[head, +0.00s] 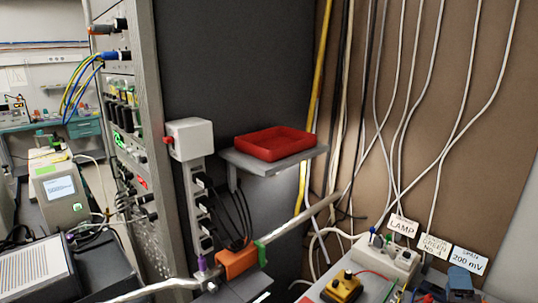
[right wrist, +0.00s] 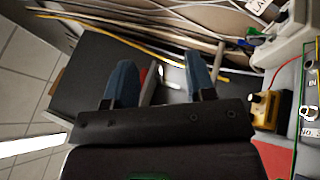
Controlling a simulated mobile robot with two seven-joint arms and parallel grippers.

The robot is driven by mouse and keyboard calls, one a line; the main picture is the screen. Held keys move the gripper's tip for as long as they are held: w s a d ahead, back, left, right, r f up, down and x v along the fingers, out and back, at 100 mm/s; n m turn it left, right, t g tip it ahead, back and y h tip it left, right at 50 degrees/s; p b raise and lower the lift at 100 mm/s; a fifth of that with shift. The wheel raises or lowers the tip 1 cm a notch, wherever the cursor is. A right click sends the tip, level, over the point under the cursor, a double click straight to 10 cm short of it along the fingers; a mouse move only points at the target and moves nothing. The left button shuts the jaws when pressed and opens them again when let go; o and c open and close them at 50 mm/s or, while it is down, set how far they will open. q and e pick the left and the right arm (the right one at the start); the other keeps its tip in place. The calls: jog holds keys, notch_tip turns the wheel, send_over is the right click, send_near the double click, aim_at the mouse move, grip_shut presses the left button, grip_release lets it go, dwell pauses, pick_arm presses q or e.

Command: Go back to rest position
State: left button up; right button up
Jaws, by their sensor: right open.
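The right gripper (head: 456,282) appears at the lower right edge of the head view, where a blue fingertip with a dark base shows. Most of it is cut off by the frame. In the right wrist view the right gripper (right wrist: 160,78) shows both blue fingers spread apart, with nothing held between them. A dark panel (right wrist: 95,65) with a pale edge lies beyond and between the fingers. My left gripper is not in the head view.
A yellow box (head: 343,288) and a white box (head: 390,258) stand on the bench, with labels behind. A metal pipe (head: 300,220) crosses with an orange clamp (head: 238,263). A red tray (head: 273,144) rests on a grey shelf (head: 285,168). Cables hang along the wall.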

jog(key=s+f+m+g+h, duration=0.1)
jog(key=s+f+m+g, duration=0.85)
jog(key=m, duration=0.45)
jog(key=s+a+f+m+g+y, duration=0.1)
jog(key=s+a+f+g+y, duration=0.25)
jog(key=s+a, duration=0.35)
jog(key=s+a+f+m+g+y, duration=0.1)
jog(key=s+a+f+g+y, duration=0.15)
jog(key=s+a+y, duration=0.35)
jog(key=w+f+t, duration=0.7)
jog(key=f, duration=0.3)
jog(key=shift+w+a+n, duration=0.25)
jog(key=shift+w+n, duration=0.05)
jog(key=shift+c, duration=0.3)
